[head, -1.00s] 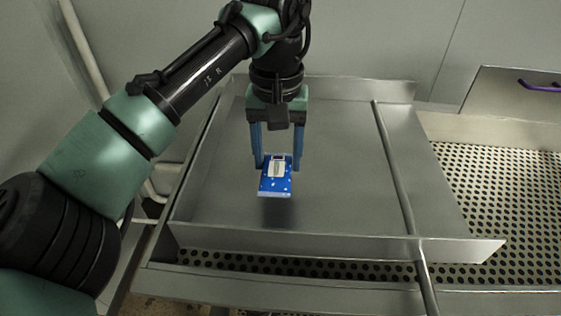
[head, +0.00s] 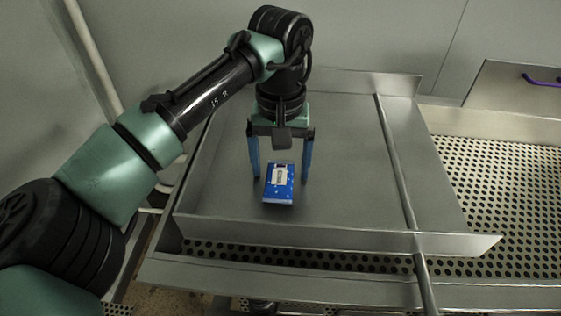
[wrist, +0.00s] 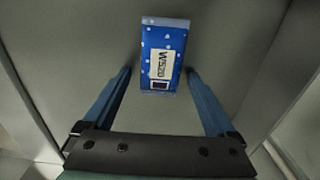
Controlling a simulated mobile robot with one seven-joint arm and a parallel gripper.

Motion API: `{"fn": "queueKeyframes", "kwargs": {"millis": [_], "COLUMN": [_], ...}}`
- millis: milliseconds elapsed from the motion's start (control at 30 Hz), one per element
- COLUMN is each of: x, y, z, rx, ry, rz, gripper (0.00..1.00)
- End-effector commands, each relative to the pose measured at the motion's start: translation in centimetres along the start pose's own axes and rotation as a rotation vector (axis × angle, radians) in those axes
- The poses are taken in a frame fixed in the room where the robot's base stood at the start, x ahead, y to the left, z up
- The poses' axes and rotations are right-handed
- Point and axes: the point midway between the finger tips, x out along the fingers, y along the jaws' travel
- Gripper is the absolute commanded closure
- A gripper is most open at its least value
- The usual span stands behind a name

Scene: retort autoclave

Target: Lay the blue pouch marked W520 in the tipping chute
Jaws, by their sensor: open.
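The blue pouch marked W520 (head: 278,185) lies flat on the floor of the tipping chute (head: 350,190), a grey metal tray with raised walls. The pouch has white spots and a white label, which reads W520 in the wrist view (wrist: 162,60).
A metal rod (head: 395,160) runs across the right part of the chute. A perforated metal deck (head: 490,190) lies to the right and under the chute. A panel with a purple handle (head: 541,82) stands at the back right. The chute floor around the pouch is clear.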

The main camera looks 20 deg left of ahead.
Motion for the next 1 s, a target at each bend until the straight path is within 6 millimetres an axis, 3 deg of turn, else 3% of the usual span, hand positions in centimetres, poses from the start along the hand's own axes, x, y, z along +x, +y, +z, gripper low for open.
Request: {"fn": "queueKeyframes", "kwargs": {"millis": [267, 700, 1000], "x": [-1.3, -10.5, -12.3], "y": [0.1, 0.0, 0.0], "z": [-0.1, 0.0, 0.0], "rx": [0.0, -0.001, -0.001], "ry": [0.003, 0.003, 0.0], "rz": [0.0, -0.003, 0.0], "gripper": [0.09, 0.09, 0.09]}}
